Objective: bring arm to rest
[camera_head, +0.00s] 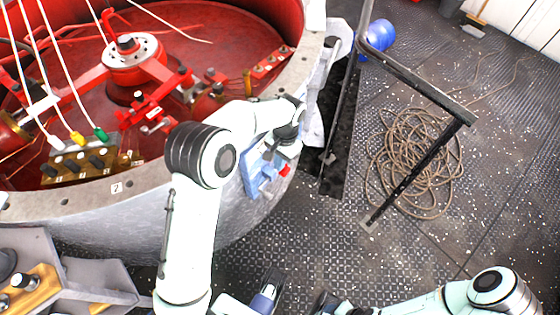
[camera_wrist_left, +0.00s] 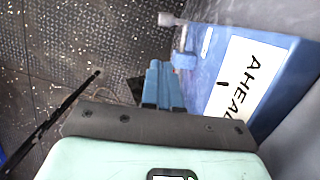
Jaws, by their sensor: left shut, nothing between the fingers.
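My left gripper (camera_head: 283,152) is at the drum's outer wall, beside a blue box (camera_head: 257,176), and is small and partly hidden in the head view. In the left wrist view its blue fingers (camera_wrist_left: 160,84) are together with nothing between them. The blue box, lettered "AHEAD" (camera_wrist_left: 240,80), stands close on the right there; whether the fingers touch it I cannot tell. My right forearm (camera_head: 490,290) lies along the bottom right. The right gripper (camera_head: 326,302) is cut by the bottom edge, its fingers unclear.
The large drum (camera_head: 225,235) has a red interior with machinery and hanging cables. A black rail (camera_head: 420,155) stands right of it. A rope coil (camera_head: 415,165) and blue ball (camera_head: 380,33) lie on the deck. A grey bench (camera_head: 80,280) is at lower left.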

